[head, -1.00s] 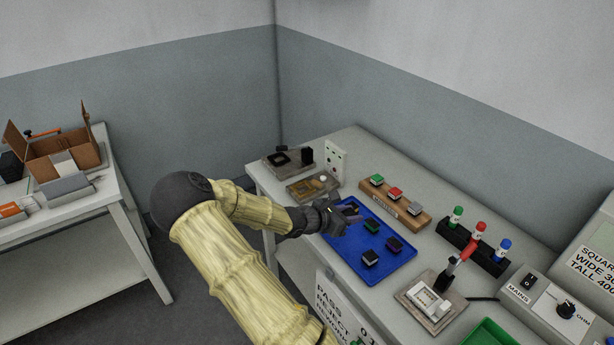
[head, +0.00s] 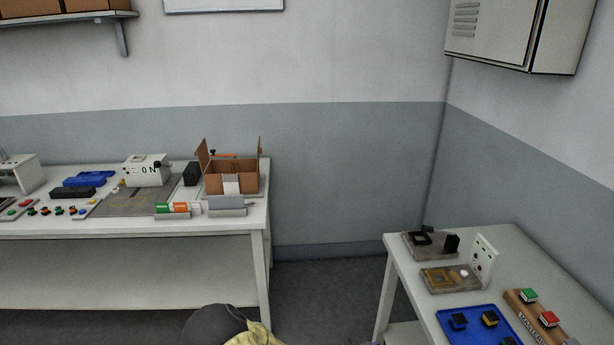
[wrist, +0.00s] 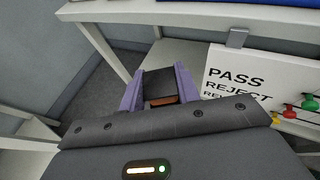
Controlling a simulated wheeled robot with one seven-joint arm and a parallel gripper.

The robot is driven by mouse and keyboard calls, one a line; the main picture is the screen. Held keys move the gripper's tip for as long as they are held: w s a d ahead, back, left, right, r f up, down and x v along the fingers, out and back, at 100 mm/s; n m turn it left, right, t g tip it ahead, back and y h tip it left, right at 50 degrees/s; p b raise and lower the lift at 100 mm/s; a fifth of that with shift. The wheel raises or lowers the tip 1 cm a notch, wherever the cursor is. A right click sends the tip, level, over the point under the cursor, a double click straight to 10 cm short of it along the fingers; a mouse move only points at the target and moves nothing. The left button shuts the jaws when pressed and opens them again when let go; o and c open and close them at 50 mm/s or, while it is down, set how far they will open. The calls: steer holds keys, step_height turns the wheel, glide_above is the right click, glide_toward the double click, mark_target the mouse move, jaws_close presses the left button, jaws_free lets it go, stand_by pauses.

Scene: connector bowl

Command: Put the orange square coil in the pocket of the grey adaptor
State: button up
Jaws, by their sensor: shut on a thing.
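In the wrist view my gripper (wrist: 159,88) is shut on a dark square block with an orange-brown face (wrist: 162,99), which looks to be the orange square coil. It is held in the air, and its underside is hidden. My gripper is outside the head view. On the right table in the head view a grey base (head: 411,255) carries a black square frame and a black block. In front of it lies a second grey base (head: 431,289) with a brownish recess. I cannot tell which is the grey adaptor.
A blue tray (head: 476,343) with dark-based blocks stands on the right table (head: 398,262). A wooden strip (head: 515,301) with coloured blocks is beside it. The left bench (head: 262,212) holds an open cardboard box (head: 225,177) and small parts. A PASS/REJECT sign (wrist: 228,84) hangs in the wrist view.

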steer(key=a, duration=0.1)
steer(key=a+f, duration=0.1)
steer(key=s+a+t, duration=0.1)
steer(key=shift+a+f+n+y, duration=0.1)
steer(key=shift+f+n+y, duration=0.1)
steer(key=shift+n+y, duration=0.15)
step_height(320, 180, up, 16)
steer(key=p, duration=1.6)
